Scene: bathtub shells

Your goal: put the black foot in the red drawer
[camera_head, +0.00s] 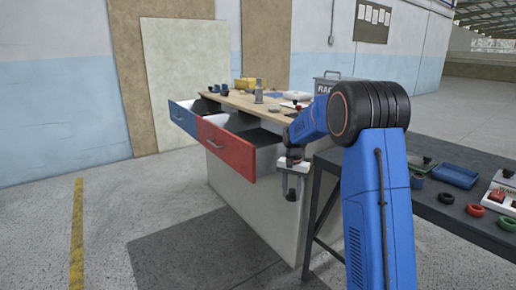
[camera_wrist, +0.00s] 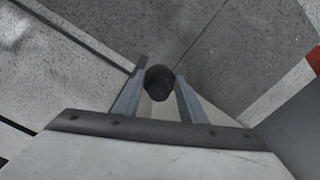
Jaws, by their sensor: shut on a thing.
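My gripper (camera_head: 291,182) hangs to the right of the open red drawer (camera_head: 225,151), apart from it and in front of the bench's side. Its jaws are shut on the black foot (camera_wrist: 160,82), a small round dark piece that shows between the two fingers in the wrist view. In the head view the black foot (camera_head: 291,195) is a small dark spot between the fingertips. The red drawer is pulled out. The part of its inside that shows looks dark, and the rest is hidden. A red edge (camera_wrist: 315,60) shows at the right of the wrist view.
A blue-fronted drawer (camera_head: 183,119) stands open beside the red one. The wooden bench top (camera_head: 240,98) holds several small parts. A dark table (camera_head: 450,212) at the right carries a blue tray (camera_head: 455,175) and rings. The floor below my gripper is clear.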

